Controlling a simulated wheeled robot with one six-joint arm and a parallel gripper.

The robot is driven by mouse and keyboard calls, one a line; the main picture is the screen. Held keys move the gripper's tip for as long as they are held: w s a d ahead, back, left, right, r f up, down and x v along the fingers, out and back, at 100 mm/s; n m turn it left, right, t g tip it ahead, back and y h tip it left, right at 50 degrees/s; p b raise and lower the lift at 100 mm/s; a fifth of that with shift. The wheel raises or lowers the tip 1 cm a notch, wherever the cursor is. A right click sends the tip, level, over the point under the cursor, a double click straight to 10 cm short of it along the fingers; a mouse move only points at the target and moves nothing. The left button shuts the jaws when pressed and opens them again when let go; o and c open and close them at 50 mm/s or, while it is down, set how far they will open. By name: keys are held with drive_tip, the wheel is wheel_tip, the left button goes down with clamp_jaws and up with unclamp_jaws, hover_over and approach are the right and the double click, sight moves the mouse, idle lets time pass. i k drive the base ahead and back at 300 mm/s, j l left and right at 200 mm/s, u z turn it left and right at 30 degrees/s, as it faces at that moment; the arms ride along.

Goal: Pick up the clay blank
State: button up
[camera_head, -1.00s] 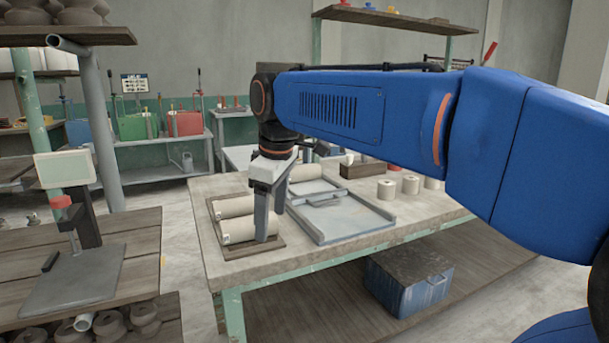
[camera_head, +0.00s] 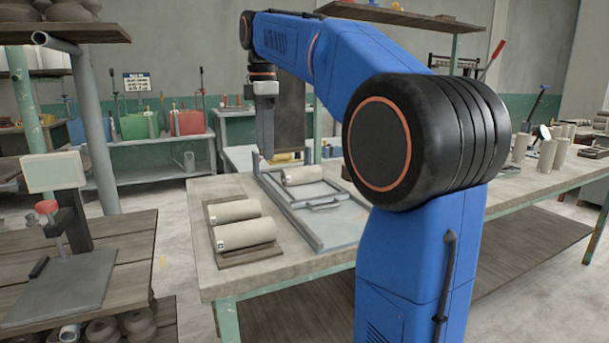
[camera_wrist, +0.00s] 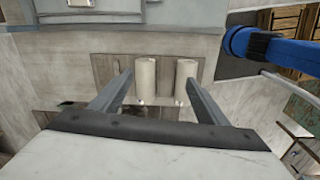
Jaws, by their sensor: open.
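Two pale clay cylinders, the front one (camera_head: 246,235) and the rear one (camera_head: 235,210), lie side by side on a dark wooden board (camera_head: 262,254) on the table. A third pale cylinder (camera_head: 302,175) lies on the grey metal tray. I cannot tell which is the blank meant. My gripper (camera_head: 266,157) hangs high beyond the board, pointing down and empty. In the wrist view its fingers (camera_wrist: 160,76) are wide apart, with the pair of cylinders (camera_wrist: 145,82) appearing between them, well below. No cylinder touches the fingers.
The grey tray (camera_head: 322,240) with a handle lies right of the board. My blue arm hides part of the table. Several cylinders (camera_head: 548,155) stand at the table's right. A press stand (camera_head: 60,220) sits on a wooden bench at left. The table's front left corner is clear.

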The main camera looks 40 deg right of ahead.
sight(294, 176)
drive_tip(key=i+l, duration=0.15)
drive_tip(key=l, duration=0.2)
drive_tip(key=i+l, duration=0.15)
drive_tip(key=l, duration=0.25)
drive_tip(key=i+l, duration=0.15)
drive_tip(key=l, duration=0.2)
